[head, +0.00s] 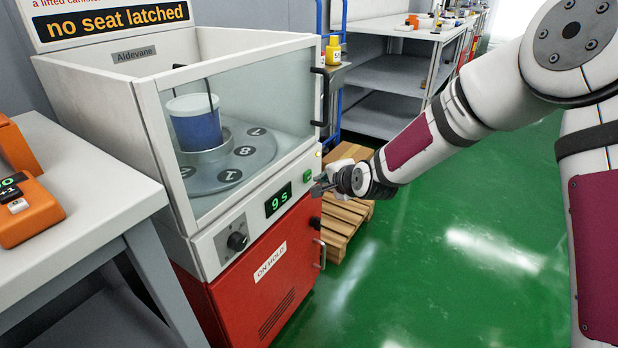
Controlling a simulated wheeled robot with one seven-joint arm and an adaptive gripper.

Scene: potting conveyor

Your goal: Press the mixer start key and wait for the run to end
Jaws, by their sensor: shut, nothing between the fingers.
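The mixer (110,88) is a white cabinet with a clear front window, on a red base. Its front panel carries a dark dial (237,242), a display (279,199) reading "9 s" in green, and a small green key (307,176). Behind the window, a blue canister with a white lid (197,122) stands upright on a grey turntable (245,163) with numbered seats. My gripper (317,187) is shut and empty, its tips close beside the green key. I cannot tell whether they touch it.
A sign above the mixer reads "no seat latched" (118,19). The red base bears an "ON HOLD" label (270,262) and a handle. A grey table (85,215) with orange devices stands at left. A wooden pallet (345,215) lies behind my gripper. Green floor at right is clear.

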